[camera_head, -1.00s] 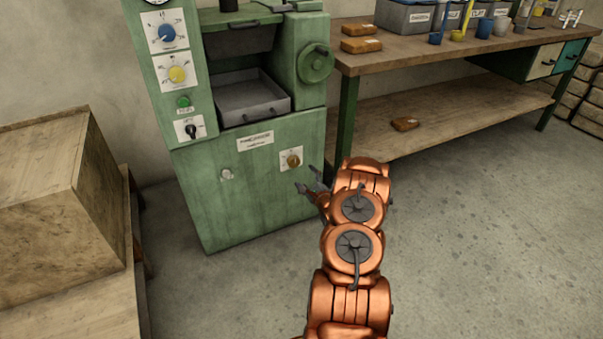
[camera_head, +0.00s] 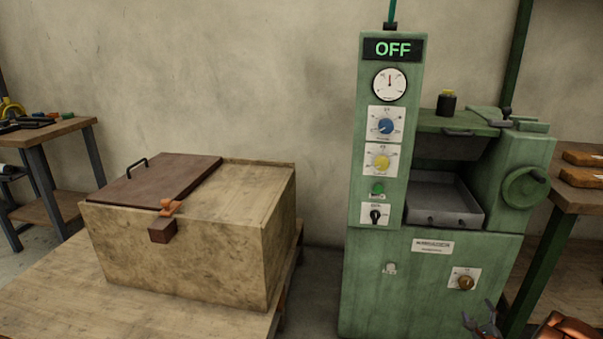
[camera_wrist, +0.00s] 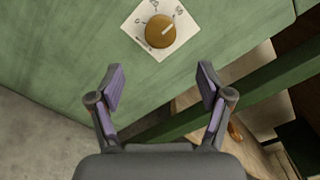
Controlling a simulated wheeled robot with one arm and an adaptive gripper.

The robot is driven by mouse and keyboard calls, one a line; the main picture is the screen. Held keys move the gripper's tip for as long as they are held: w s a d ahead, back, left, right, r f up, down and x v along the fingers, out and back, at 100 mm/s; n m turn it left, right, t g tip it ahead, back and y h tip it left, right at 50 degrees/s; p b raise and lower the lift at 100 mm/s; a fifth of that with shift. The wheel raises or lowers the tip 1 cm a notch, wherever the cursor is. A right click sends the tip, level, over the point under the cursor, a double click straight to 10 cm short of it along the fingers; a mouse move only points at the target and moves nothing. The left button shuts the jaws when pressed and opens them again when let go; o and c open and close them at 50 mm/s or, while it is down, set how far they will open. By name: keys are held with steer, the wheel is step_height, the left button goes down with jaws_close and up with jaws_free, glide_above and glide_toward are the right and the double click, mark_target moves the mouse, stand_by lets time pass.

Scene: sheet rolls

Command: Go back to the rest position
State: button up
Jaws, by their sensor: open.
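My gripper (camera_wrist: 160,92) is open and empty in the wrist view, its two fingers spread apart. It faces the front of the green machine, with a brown knob (camera_wrist: 160,31) on a white dial plate beyond the fingertips, apart from them. In the head view my gripper (camera_head: 481,322) shows only partly at the bottom edge, right of and below the same brown knob (camera_head: 466,283). Part of my copper arm shows at the bottom right corner; the rest is out of the picture.
The green machine (camera_head: 425,290) has an OFF display (camera_head: 393,49) and a grey tray (camera_head: 445,205). A wooden box (camera_head: 180,265) with a brown lid stands on a table at the left. A workbench (camera_head: 571,200) is at the right. Another table (camera_head: 58,130) stands far left.

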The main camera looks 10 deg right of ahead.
steer(key=w+a+r+n+g+y+p, duration=0.1)
steer(key=w+a+r+n+g+p, duration=0.3)
steer(key=r, duration=0.5)
steer(key=w+a+r+n+g+y+p, duration=0.1)
steer(key=w+a+r+n+p, duration=0.3)
steer(key=r, duration=0.5)
steer(key=s+a+r+n+g+y+p, duration=0.15)
steer(key=s+a+r+n+p, duration=0.25)
steer(key=a+r, duration=0.4)
steer(key=s+a+r+n+g+h+p, duration=0.1)
steer(key=s+a+r+n+g+p, duration=0.25)
steer(key=a+r, duration=0.4)
steer(key=s+a+r+n+g+y+p, duration=0.1)
steer(key=s+a+r+n+g+p, duration=0.2)
steer(key=s+a+r, duration=0.5)
steer(key=s+a+r+n+g+y+p, duration=0.1)
steer(key=s+a+r+n+p, duration=0.5)
steer(key=s, duration=1.1)
steer(key=s+a+r+n+g+y+p, duration=0.1)
steer(key=s+a+r+n+g+p, duration=0.3)
steer(key=s+a+r, duration=0.6)
steer(key=s+n, duration=0.1)
steer(key=s, duration=0.2)
steer(key=shift+s+a+g+p, duration=0.3)
steer(key=shift+a, duration=0.1)
